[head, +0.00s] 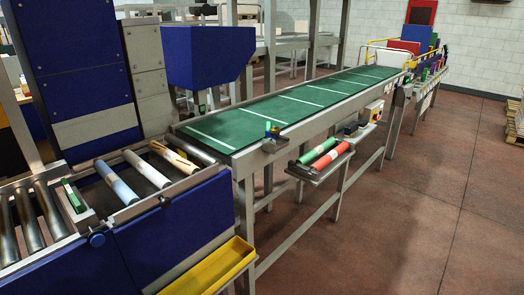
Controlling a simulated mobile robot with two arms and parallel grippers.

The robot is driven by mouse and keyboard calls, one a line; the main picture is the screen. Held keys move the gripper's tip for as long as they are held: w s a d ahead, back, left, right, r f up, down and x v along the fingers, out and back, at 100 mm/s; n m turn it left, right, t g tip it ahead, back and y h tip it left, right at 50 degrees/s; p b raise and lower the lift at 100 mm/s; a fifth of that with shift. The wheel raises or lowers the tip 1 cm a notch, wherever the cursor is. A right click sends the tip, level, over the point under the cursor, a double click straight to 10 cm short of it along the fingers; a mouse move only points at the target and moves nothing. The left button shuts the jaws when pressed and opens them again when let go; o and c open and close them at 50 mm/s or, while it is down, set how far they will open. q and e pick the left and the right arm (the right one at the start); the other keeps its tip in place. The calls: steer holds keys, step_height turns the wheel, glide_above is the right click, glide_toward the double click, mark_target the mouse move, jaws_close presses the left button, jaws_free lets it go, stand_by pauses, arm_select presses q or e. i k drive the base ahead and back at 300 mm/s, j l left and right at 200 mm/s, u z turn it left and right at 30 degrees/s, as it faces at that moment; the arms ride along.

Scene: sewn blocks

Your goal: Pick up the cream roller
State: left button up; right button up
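Several rollers lie side by side in the metal-framed bed at the left of the head view. A pale off-white roller (147,169) lies in the middle. A yellowish-tan roller (175,160) with a dark mark lies to its right, and a light blue roller (117,183) to its left. Either the off-white or the yellowish one could be the cream roller; I cannot tell which for sure. All lie tilted across the bed, apart from any gripper. Neither of my grippers is in view.
A green conveyor belt (262,122) runs away to the back right. A side tray (318,174) holds a green roller (317,151) and a red roller (330,156). A yellow bin (215,268) hangs in front. Dark metal rollers (30,222) lie at the left.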

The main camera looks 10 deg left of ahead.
mark_target(188, 168)
steer(key=i+l, duration=0.3)
steer(key=i, duration=0.2)
steer(key=i+l, duration=0.3)
steer(key=i, duration=0.25)
